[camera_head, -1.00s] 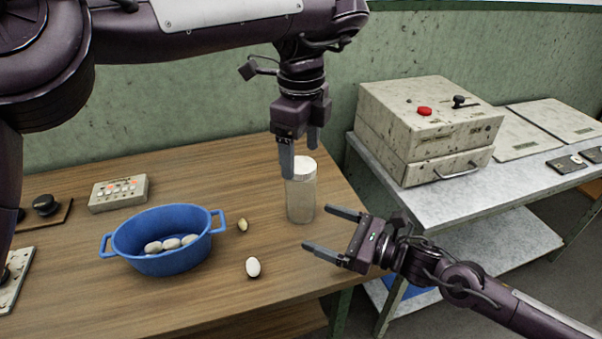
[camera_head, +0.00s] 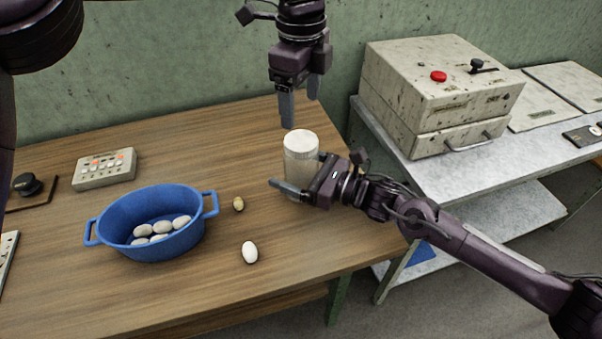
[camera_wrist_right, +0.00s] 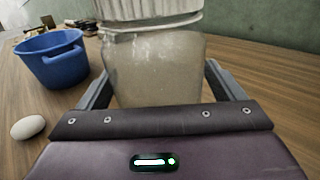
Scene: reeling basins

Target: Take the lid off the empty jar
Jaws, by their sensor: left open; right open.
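The clear, empty-looking jar (camera_head: 296,184) stands upright on the wooden table with its white lid (camera_head: 301,145) on. My right gripper (camera_head: 296,174) is open with its fingers on either side of the jar's body, below the lid. In the right wrist view the jar (camera_wrist_right: 155,72) stands between the two fingers, and the lid's ribbed rim (camera_wrist_right: 150,18) shows at the top; I cannot tell whether the fingers touch the glass. My left gripper (camera_head: 301,106) is open and empty, pointing down above and slightly behind the lid.
A blue basin (camera_head: 150,243) holding several pale cocoons stands on the left. A white cocoon (camera_head: 250,252) and a brownish one (camera_head: 238,204) lie loose on the table. A button box (camera_head: 104,169) is at the back left. A side table at right carries a speckled machine (camera_head: 440,90).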

